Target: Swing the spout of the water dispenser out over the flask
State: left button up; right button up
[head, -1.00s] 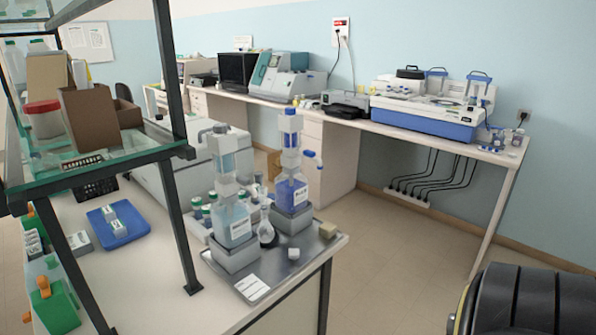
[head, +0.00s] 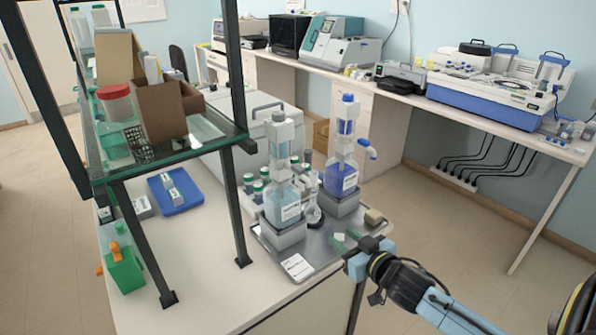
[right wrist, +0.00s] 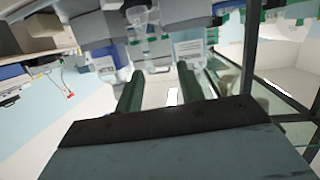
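Two bottle-top dispensers stand on a metal tray (head: 333,262). The left one (head: 283,200) holds pale blue liquid; the right one (head: 342,180) holds deeper blue liquid and has a blue-tipped spout (head: 366,147) pointing right. I cannot read the labels to tell which holds water. A small clear glass flask (head: 313,212) stands between them, partly hidden. My right gripper (head: 344,241) is over the tray's front right part, in front of the right dispenser, touching neither dispenser. In the right wrist view its green fingers (right wrist: 158,90) are apart and empty. My left gripper is out of view.
A white card (head: 297,266) lies at the tray's front. Several capped bottles stand behind the left dispenser. A glass shelf on dark posts (head: 240,205) stands at the left.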

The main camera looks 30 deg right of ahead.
aim_at(302, 174)
jog(key=a+r+t+y, duration=0.2)
jog(key=a+r+t, duration=0.15)
jog(key=r, duration=1.05)
jog(key=shift+n+g, duration=0.4)
jog(key=shift+g, duration=0.05)
jog(key=w, duration=0.4)
jog(key=w+a+p, duration=0.1)
jog(key=w, duration=0.4)
jog(key=w+p, duration=0.1)
jog(key=w, duration=0.3)
jog(key=shift+w+a, duration=0.25)
jog(key=shift+a, duration=0.05)
grip_shut()
